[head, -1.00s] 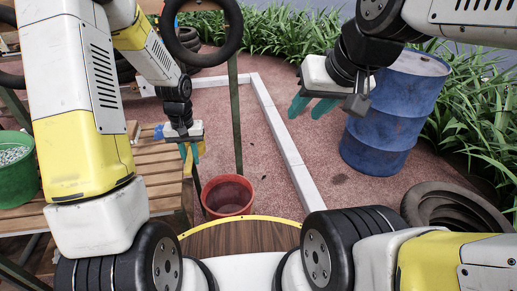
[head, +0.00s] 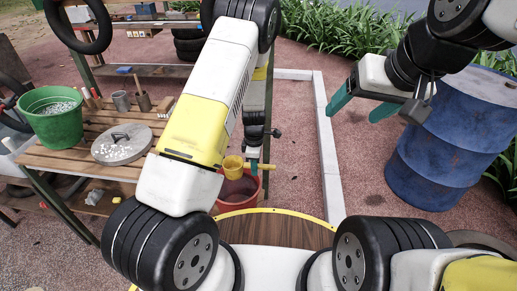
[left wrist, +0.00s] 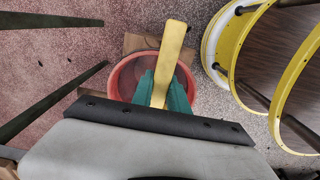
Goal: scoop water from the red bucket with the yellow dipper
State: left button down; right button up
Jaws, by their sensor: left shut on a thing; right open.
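The red bucket (head: 232,198) stands on the ground just beyond my round wooden-topped base, partly hidden by my left arm. The yellow dipper (head: 233,164) is above the bucket's mouth, its cup to the left and its handle reaching right. My left gripper (head: 254,168) is shut on the handle. In the left wrist view, the teal fingers (left wrist: 163,92) clasp the yellow handle (left wrist: 172,50) over the bucket (left wrist: 117,75). The dipper's cup is hidden there. I cannot make out the water surface. My right gripper (head: 358,106) is open and empty, high at the right.
A blue barrel (head: 450,140) stands at the right. A green post (head: 268,110) rises close beside the bucket. A white kerb (head: 328,150) runs behind.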

pick_arm(q)
jog(key=shift+a+r+h, duration=0.1)
jog(key=shift+a+h, duration=0.3)
jog(key=shift+h, duration=0.5)
jog(key=shift+a+r+h, duration=0.1)
jog(key=shift+a+h, duration=0.3)
jog(key=shift+h, duration=0.5)
jog(key=h, duration=0.1)
jog(key=a+h, duration=0.1)
jog(key=h, duration=0.1)
jog(key=shift+a, duration=0.15)
jog(key=shift+f, duration=0.25)
jog(key=shift+f+h, duration=0.3)
jog(key=shift+f, duration=0.05)
notch_tip(320, 180, down, 10)
jog(key=d+y, duration=0.3)
jog(key=y, duration=0.2)
jog(key=shift+r+y, duration=0.55)
jog(key=shift+r, duration=2.45)
jog(key=shift+r+y, duration=0.55)
jog(key=shift+r, duration=2.4)
jog(key=shift+a, duration=0.1)
